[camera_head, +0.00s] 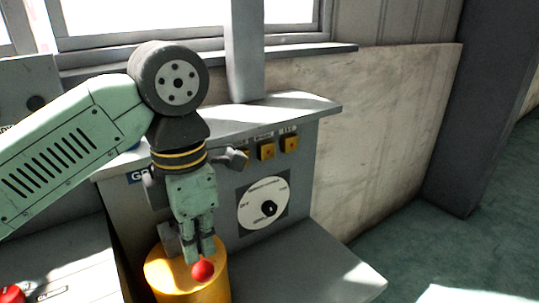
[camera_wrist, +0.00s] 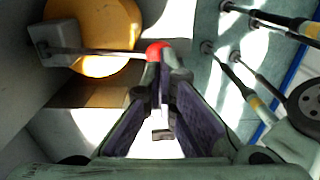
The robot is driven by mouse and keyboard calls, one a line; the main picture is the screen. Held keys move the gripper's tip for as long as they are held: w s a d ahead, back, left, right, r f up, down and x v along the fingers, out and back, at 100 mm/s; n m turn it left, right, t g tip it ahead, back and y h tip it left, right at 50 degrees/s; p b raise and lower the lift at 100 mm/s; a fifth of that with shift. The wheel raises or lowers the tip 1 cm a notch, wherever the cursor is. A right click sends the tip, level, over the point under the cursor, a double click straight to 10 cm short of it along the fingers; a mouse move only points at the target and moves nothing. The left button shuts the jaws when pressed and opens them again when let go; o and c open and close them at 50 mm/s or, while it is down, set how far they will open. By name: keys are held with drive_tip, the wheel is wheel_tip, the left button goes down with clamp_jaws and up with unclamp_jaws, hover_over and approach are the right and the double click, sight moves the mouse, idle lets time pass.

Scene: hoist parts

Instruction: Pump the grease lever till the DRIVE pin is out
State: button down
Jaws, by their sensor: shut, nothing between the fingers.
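The grease lever ends in a red ball knob (camera_head: 203,270), just below my gripper's fingertips (camera_head: 201,250). In the wrist view a thin rod (camera_wrist: 105,52) runs from a grey block (camera_wrist: 55,42) to the red knob (camera_wrist: 156,50), beside the yellow drum (camera_wrist: 112,25). My gripper (camera_wrist: 163,82) is shut and empty, its fingertips right at the knob and partly covering it; I cannot tell whether they touch. The grey panel behind has small yellow indicators (camera_head: 266,151) with labels too small to read. I cannot tell which is the DRIVE pin or whether it is out.
The yellow drum (camera_head: 165,281) stands in front of the panel. A white round dial (camera_head: 264,204) with a black centre is on the panel's face. A grey ledge (camera_head: 315,277) lies right of the drum. A red button (camera_head: 12,294) is at lower left. Green floor is open at right.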

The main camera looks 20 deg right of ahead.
sight(203, 276)
drive_tip(key=shift+f, duration=0.1)
drive_tip(key=shift+w+a+f+b, duration=0.1)
drive_tip(key=shift+w+f+b, duration=0.1)
drive_tip(key=shift+f+b, duration=1.8)
drive_tip(key=shift+w+a+f+b, duration=0.1)
drive_tip(key=shift+w+f+b, duration=0.1)
drive_tip(key=shift+f+b, duration=1.75)
drive_tip(key=shift+f+p, duration=0.25)
drive_tip(key=shift+p, duration=0.25)
drive_tip(key=shift+s+d+r+p, duration=0.1)
drive_tip(key=shift+s+r+p, duration=0.05)
drive_tip(key=shift+r+p, duration=1.1)
drive_tip(key=shift+s+d+r+p, duration=0.1)
drive_tip(key=shift+r+p, duration=0.75)
drive_tip(key=shift+r, duration=0.8)
drive_tip(key=shift+s+r+p, duration=0.15)
drive_tip(key=shift+r+p, duration=0.9)
drive_tip(key=shift+r, duration=0.4)
wheel_tip(203, 276, up, 6)
drive_tip(key=p, duration=0.4)
drive_tip(key=shift+p, duration=0.3)
drive_tip(key=shift+s+f, duration=0.1)
